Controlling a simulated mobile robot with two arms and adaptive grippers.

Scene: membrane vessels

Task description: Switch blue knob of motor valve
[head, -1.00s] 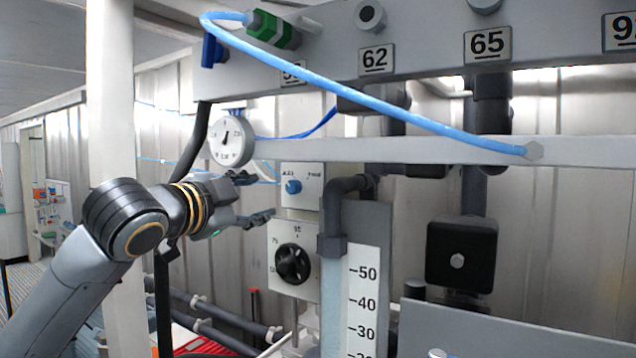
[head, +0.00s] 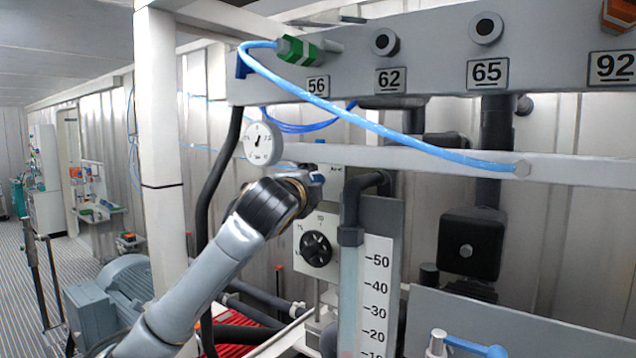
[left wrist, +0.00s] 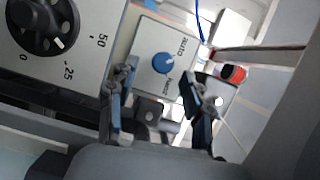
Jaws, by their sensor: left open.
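The blue knob (left wrist: 163,63) sits on a white panel marked "auto" and "hand", seen tilted in the left wrist view. My left gripper (left wrist: 156,88) is open. Its two dark fingers with blue-grey pads stand apart on either side of the knob's line, and the knob shows between and beyond the tips. I cannot tell whether they touch the panel. In the head view my left gripper (head: 314,178) is in front of the panel (head: 345,174) and hides the blue knob. My right gripper is not in view.
A black dial (head: 316,249) on a white plate is just below the gripper, also in the left wrist view (left wrist: 42,22). A round gauge (head: 263,143) hangs at upper left. A grey rail (head: 430,159) crosses above. A scaled tube (head: 350,290) stands right.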

